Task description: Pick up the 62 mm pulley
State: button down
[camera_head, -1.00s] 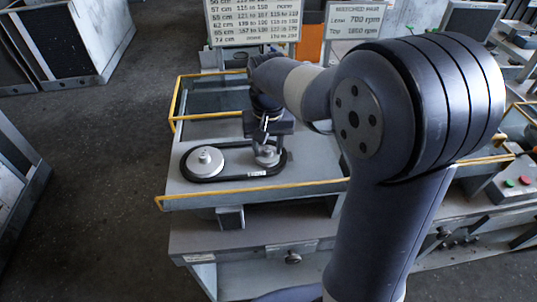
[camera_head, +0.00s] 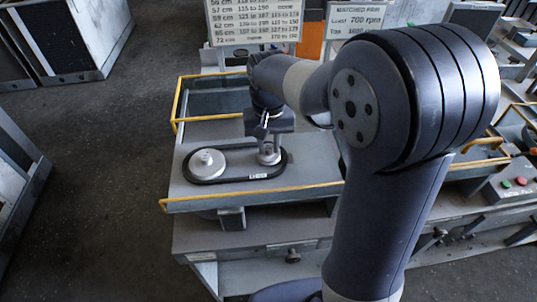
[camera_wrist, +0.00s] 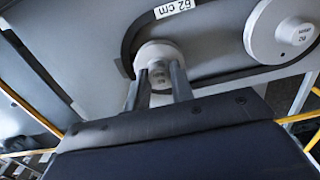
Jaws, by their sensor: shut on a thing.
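The small grey pulley (camera_head: 269,156) sits at the right end inside a dark belt loop (camera_head: 236,178) on a grey tray-like bench top (camera_head: 310,165). In the wrist view the same small pulley (camera_wrist: 157,50) is between the two fingers of my gripper (camera_wrist: 158,75), which is shut on it. The marking on this pulley is too small to read. My gripper (camera_head: 268,140) points down onto it in the head view. A larger pale pulley (camera_head: 206,163) lies inside the left end of the belt, and it shows in the wrist view (camera_wrist: 284,28).
The belt carries a white "62 cm" label (camera_wrist: 174,8). A yellow rail (camera_head: 255,196) edges the bench top. Sign boards (camera_head: 254,22) stand behind. A box with red and green buttons (camera_head: 514,184) is at right. The bench top right of the belt is clear.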

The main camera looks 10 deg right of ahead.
jog(key=shift+r, duration=0.15)
jog(key=shift+r+p, duration=2.2)
jog(key=shift+r, duration=0.3)
jog(key=s+d+r, duration=0.1)
jog(key=s+r, duration=0.1)
jog(key=s, duration=0.7)
jog(key=shift+d, duration=0.4)
